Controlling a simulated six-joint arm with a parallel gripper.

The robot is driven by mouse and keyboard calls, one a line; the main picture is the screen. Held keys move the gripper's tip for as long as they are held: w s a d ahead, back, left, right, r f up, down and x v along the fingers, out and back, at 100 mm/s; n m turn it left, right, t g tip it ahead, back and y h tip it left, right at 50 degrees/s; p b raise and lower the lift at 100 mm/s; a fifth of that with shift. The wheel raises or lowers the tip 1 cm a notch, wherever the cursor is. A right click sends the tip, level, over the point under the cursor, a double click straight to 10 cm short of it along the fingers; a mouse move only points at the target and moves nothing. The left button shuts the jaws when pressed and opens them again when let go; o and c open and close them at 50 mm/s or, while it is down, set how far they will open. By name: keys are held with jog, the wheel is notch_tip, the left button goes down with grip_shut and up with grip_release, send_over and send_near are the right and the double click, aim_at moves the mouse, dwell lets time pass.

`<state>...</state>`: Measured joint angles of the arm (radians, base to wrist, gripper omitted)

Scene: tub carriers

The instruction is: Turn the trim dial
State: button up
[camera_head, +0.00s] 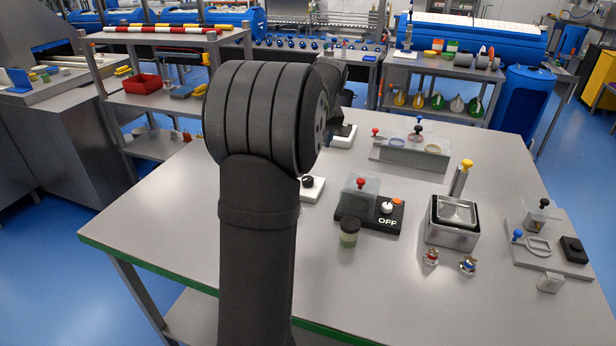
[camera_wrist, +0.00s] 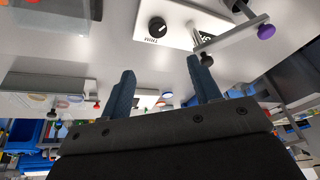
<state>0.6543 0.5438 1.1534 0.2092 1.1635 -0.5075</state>
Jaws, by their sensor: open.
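The trim dial (camera_wrist: 157,27) is a round black knob with a white pointer mark on a white plate, with "TRIM" printed beside it. It is near the top of the wrist view. In the head view a black dial on a white block (camera_head: 312,188), just right of my arm, appears to be the same one. My gripper (camera_wrist: 163,86) has two blue fingers, spread apart with nothing held between them. The dial lies beyond the fingertips, apart from them. In the head view my arm hides most of the gripper.
A metal lever with a purple knob (camera_wrist: 266,31) stands close beside the trim plate. A second white block with a black knob (camera_head: 344,135) lies farther back.

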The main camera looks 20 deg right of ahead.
jog(key=w+f, duration=0.2)
jog(key=f, duration=0.3)
jog(key=w+f+n, duration=0.1)
jog(key=w+f, duration=0.1)
jog(key=f, duration=0.3)
jog(key=w+f+n, duration=0.1)
jog(key=w+f, duration=0.1)
jog(key=f, duration=0.4)
jog(key=shift+d+t, duration=0.3)
jog(key=shift+d, duration=0.05)
jog(key=c, duration=1)
jog(key=shift+m+h, duration=0.8)
jog(key=shift+m, duration=1.4)
jog(key=o, duration=1)
